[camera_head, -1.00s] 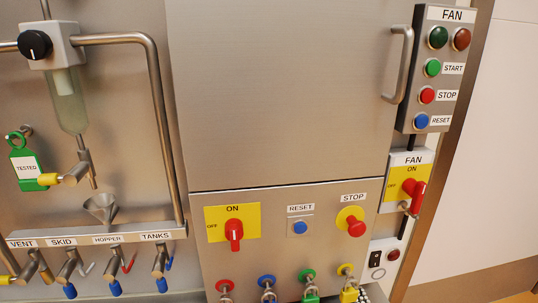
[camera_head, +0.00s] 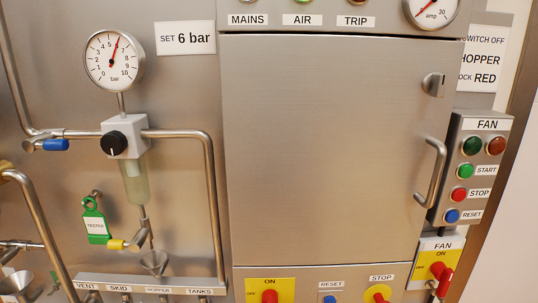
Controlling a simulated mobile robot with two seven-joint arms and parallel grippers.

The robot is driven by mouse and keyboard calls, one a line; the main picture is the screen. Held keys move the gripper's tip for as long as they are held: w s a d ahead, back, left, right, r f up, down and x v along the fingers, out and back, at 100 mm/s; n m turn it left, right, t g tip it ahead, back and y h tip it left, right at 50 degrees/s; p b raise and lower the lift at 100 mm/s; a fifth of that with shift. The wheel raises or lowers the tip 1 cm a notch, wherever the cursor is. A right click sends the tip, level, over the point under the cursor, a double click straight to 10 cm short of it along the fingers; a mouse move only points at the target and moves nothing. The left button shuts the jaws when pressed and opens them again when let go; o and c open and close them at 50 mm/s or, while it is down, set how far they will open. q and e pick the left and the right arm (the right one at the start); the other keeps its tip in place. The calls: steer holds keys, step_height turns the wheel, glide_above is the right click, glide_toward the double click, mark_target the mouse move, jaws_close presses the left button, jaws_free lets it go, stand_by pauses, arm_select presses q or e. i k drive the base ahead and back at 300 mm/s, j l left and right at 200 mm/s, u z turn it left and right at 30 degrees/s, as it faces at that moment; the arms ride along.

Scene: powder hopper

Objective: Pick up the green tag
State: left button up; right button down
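The green tag (camera_head: 95,225) hangs at the lower left of the head view, on a small metal peg (camera_head: 95,194) on the steel panel. It carries a white label that reads TESTED. It is just left of a yellow-handled valve (camera_head: 118,244) below the filter bowl, and its lower edge is close to the yellow handle. Neither of my grippers shows in the head view.
A pressure gauge (camera_head: 114,59) and a regulator with a black knob (camera_head: 124,137) sit above the tag. A bent pipe (camera_head: 210,180) runs down to its right. A large closed cabinet door (camera_head: 330,150) fills the middle.

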mark_target(95, 224)
steer(key=u, duration=0.4)
steer(key=j+u, duration=0.15)
steer(key=u, duration=0.2)
steer(key=j+u, duration=0.1)
steer(key=u, duration=0.3)
